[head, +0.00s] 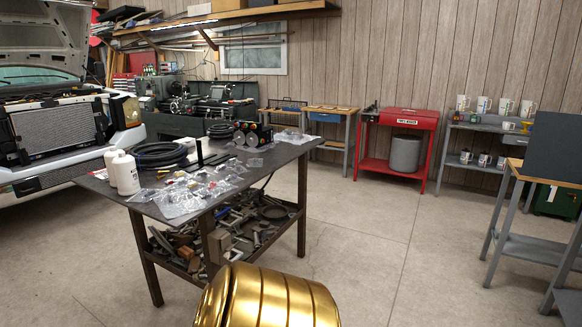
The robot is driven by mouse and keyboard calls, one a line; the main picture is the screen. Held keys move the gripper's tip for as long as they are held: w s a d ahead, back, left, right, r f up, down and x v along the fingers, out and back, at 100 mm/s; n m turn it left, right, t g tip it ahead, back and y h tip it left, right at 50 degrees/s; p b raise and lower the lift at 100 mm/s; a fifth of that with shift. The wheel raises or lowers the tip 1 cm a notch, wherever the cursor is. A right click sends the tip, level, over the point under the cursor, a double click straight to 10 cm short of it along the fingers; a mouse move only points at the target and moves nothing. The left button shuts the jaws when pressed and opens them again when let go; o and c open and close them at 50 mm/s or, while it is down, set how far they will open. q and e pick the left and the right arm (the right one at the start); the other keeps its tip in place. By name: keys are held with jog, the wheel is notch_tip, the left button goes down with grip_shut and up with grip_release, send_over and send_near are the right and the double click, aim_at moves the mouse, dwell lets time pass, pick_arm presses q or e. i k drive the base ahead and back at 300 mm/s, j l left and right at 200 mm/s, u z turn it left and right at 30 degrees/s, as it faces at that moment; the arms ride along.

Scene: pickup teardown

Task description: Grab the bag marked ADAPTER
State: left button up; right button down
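Several clear plastic bags (178,203) with small parts lie on the dark metal table (140,196), mostly along its near edge. One more clear bag (293,135) lies near the table's far right corner. Another small bag (255,162) lies near the right edge. Any writing on the bags is too small to read, so I cannot tell which one is marked ADAPTER. Neither of my grippers is in view.
The table also holds white bottles (126,174), coiled black hose (158,155) and a dark device with round fittings (252,133). Its lower shelf is full of loose parts. A pickup (60,130) stands left. Open floor (350,230) lies right of the table, before a red parts washer (405,122).

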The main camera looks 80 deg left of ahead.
aim_at(191, 187)
jog(key=j+u, duration=0.15)
jog(key=u, duration=0.35)
jog(key=j+u, duration=0.15)
jog(key=u, duration=0.3)
jog(key=i+j+u, duration=0.1)
jog(key=u, duration=0.4)
jog(key=i+u, duration=0.1)
jog(key=u, duration=0.4)
jog(key=i+j+u, duration=0.1)
jog(key=u, duration=0.35)
jog(key=i+u, duration=0.1)
jog(key=u, duration=0.4)
jog(key=i+l+u, duration=0.1)
jog(key=i+u, duration=0.35)
jog(key=i+l+u, duration=0.3)
jog(key=i+u, duration=0.15)
jog(key=i+l+u, duration=0.5)
jog(key=i+l, duration=0.2)
jog(key=l, duration=0.15)
jog(key=i+l, duration=0.45)
jog(key=l, duration=0.3)
jog(key=i+l, duration=0.25)
jog(key=l+u, duration=0.05)
jog(key=l, duration=0.05)
